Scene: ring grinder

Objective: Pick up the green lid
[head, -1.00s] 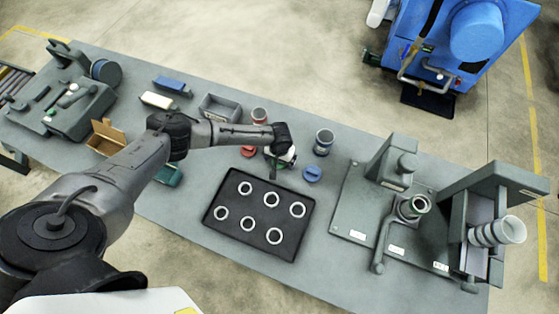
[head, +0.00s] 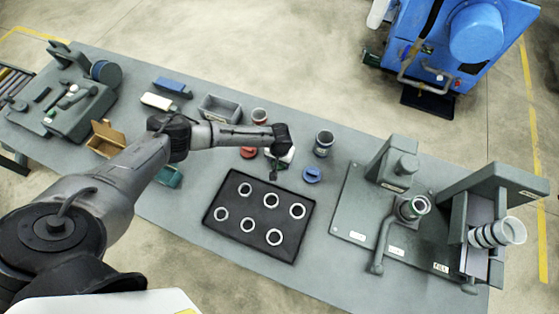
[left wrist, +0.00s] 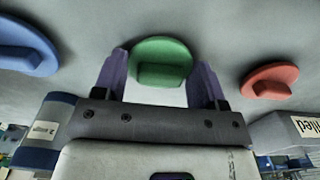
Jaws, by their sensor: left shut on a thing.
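The green lid (left wrist: 160,58) is a round disc with a raised block-shaped grip, seen in the left wrist view between the two fingers of my left gripper (left wrist: 157,78). My right gripper is not in view.
A red lid (head: 248,152) and a blue lid (head: 312,174) lie on either side. A dark cup (head: 323,143) stands behind the blue lid. A black tray (head: 232,240) with several rings lies in front. Grey fixtures (head: 400,165) stand to the right.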

